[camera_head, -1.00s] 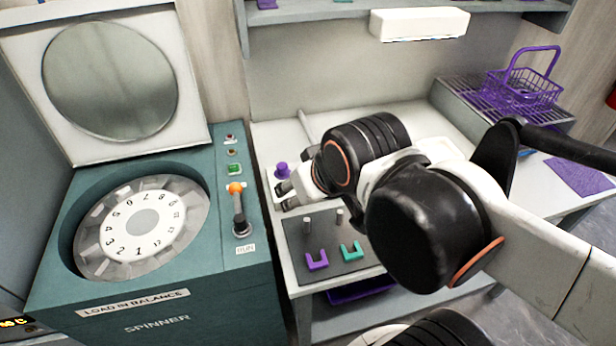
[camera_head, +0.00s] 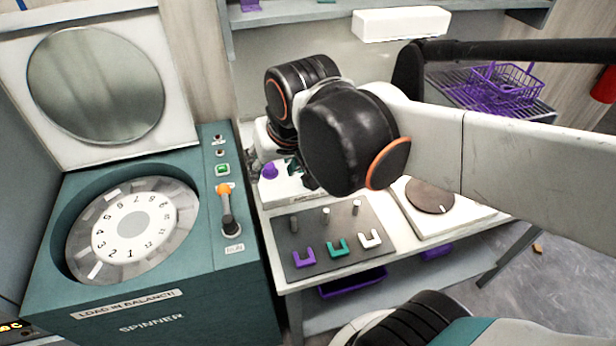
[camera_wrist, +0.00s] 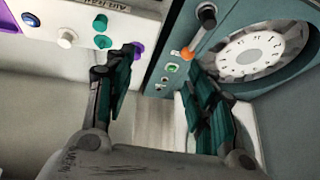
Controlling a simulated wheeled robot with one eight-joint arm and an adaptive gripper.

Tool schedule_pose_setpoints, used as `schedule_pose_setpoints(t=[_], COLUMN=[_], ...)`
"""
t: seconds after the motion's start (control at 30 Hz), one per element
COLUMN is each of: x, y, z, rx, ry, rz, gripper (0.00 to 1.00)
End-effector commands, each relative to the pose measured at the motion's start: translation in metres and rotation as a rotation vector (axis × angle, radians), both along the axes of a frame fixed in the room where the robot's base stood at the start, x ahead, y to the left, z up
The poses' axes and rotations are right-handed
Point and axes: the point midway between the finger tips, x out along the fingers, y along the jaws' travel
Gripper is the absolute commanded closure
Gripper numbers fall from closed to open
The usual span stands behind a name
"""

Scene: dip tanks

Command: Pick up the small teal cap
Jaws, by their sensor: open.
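In the wrist view, a white panel at the upper left carries several round caps. Two are teal: a larger one (camera_wrist: 99,22) and a smaller teal cap (camera_wrist: 102,41) beside it. A purple cap (camera_wrist: 137,50) sits partly behind my left finger. My gripper (camera_wrist: 163,60) is open and empty, with its two dark green fingers spread wide. The small teal cap lies outside the gap, left of the left finger. In the head view, my gripper (camera_head: 282,165) is over the white box (camera_head: 290,190) near its purple cap (camera_head: 270,170). My arm hides the teal caps there.
A grey board (camera_head: 320,225) with pegs and U-shaped pieces lies in front. A turntable (camera_head: 430,195) is at right. A shelf runs above.

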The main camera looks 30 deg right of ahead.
Motion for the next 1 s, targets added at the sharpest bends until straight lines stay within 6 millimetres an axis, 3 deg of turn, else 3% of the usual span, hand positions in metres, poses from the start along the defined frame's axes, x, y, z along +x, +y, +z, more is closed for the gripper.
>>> schedule_pose_setpoints(t=[0.17,0.4,0.7,1.0], x=[0.035,0.061,0.071,0.071], y=[-0.011,-0.062,-0.120,-0.134], z=[0.010,-0.009,-0.040,-0.060], rx=[0.051,0.104,0.155,0.169], ry=[0.084,0.250,0.428,0.475], rz=[-0.127,-0.350,-0.582,-0.641], gripper=[0.50,0.50,0.50,0.50])
